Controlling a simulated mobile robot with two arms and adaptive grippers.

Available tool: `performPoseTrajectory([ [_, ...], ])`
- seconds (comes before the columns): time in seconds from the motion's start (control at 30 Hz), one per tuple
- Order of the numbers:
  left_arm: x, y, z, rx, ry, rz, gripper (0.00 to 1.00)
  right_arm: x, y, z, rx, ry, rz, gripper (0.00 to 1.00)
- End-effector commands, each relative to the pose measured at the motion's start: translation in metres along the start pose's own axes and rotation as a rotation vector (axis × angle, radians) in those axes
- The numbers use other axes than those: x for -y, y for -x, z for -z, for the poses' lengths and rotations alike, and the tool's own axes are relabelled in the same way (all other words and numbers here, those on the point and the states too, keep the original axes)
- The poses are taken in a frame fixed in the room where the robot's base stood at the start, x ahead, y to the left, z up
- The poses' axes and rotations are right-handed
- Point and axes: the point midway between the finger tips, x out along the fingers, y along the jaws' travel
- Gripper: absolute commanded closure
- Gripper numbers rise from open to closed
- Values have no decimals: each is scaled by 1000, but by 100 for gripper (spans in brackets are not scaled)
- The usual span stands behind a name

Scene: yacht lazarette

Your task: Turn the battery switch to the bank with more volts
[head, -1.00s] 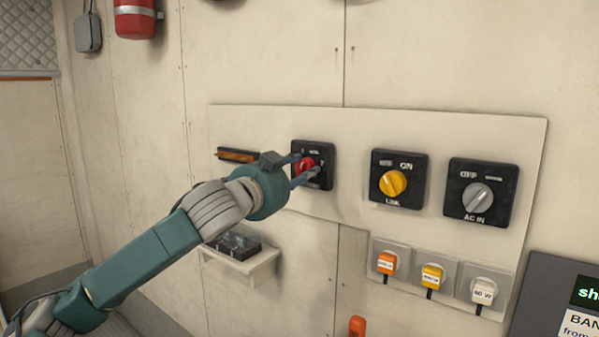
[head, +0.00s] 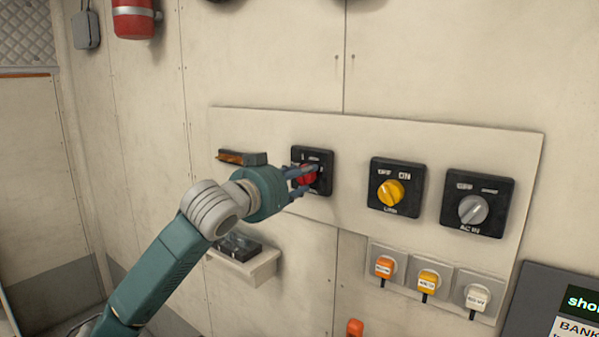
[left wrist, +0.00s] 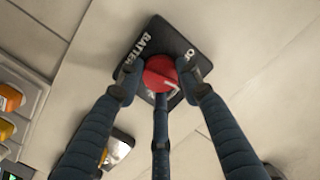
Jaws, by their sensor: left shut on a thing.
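The battery switch is a black square plate (head: 325,159) with a red knob (head: 307,176) on the white wall panel. My left gripper (head: 303,178) is shut on the red knob. In the left wrist view the fingers (left wrist: 160,82) sit around the round red knob (left wrist: 161,72), which has a pale mark on its face. The plate there reads "BATTER", with the rest of its lettering partly hidden. A dark screen (head: 583,302) at the lower right shows cut-off text, including "BANK"; no volt figures are readable. My right gripper is not in view.
To the right are a yellow LINK knob (head: 390,193) and a grey AC IN knob (head: 473,210). Below them are several plugs, including an orange one (head: 384,267). A small shelf (head: 247,266) with a dark device stands out below my left gripper.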

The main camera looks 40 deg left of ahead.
Motion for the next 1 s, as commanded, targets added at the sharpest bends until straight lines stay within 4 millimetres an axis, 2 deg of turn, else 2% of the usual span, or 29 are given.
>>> performPoseTrajectory([
  [0.3, 2, 0, 2, 7, 130, -12, 90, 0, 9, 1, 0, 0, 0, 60],
  [0.83, 2, 0, 2, 8, 155, -14, 90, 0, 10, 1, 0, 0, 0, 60],
  [0.87, 2, 0, 2, 8, 155, -14, 62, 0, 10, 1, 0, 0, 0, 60],
  [0.93, 2, 0, 2, 8, 154, -14, 48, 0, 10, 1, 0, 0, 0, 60],
  [1.0, 2, 0, 1, 9, 154, -14, 46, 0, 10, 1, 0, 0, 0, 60],
])
